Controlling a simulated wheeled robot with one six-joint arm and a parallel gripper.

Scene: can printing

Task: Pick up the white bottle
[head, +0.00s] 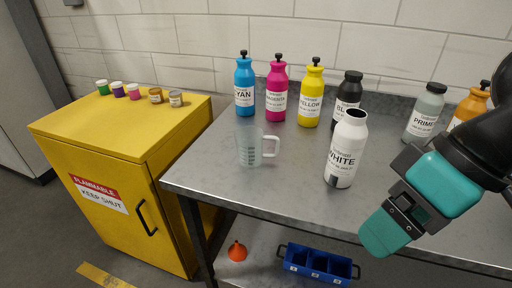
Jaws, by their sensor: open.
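The white bottle (345,150) stands upright on the metal table, labelled WHITE, with a dark opening at its top and no cap on it. A small dark patch shows at its lower left. My gripper (388,236), teal and black, is to the right of and nearer than the bottle, in front of the table. It is apart from the bottle. The gap between its fingers is hard to see from this angle, and nothing shows held in it.
Cyan (244,86), magenta (276,92), yellow (311,96) and black (347,97) bottles stand behind. A clear measuring jug (250,148) is left. Primer (425,113) and orange (470,106) bottles are right. A yellow cabinet (120,140) stands left; a blue bin (318,263) is on the lower shelf.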

